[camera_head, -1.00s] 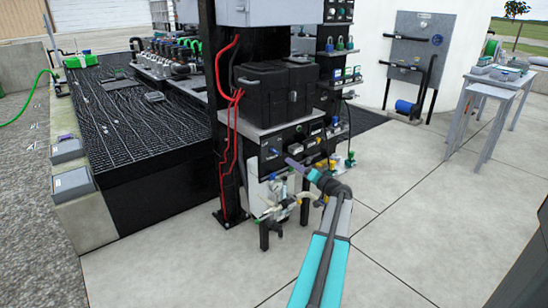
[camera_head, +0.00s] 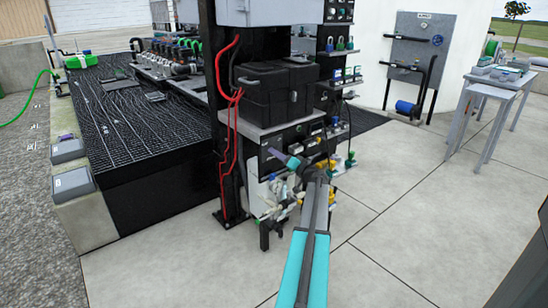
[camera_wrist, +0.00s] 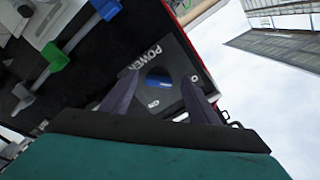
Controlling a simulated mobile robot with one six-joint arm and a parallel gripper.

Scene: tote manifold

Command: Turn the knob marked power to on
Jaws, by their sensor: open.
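The power knob (camera_wrist: 158,80) is blue and sits on a dark panel beside the printed word POWER (camera_wrist: 142,58) in the wrist view. A small white mark lies to its right, and small lettering below it looks like "ON". My gripper (camera_wrist: 158,84) is open, with one purple-grey finger on each side of the knob. I cannot tell whether the fingers touch it. In the head view my gripper (camera_head: 274,154) reaches the front panel under the black box, and the knob is hidden there.
A black box (camera_head: 275,92) sits on the shelf above the panel. Red cables (camera_head: 229,140) hang on the post to the left. Green (camera_wrist: 55,55) and blue (camera_wrist: 107,8) levers lie at the wrist view's upper left. The paved floor (camera_head: 400,230) at right is clear.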

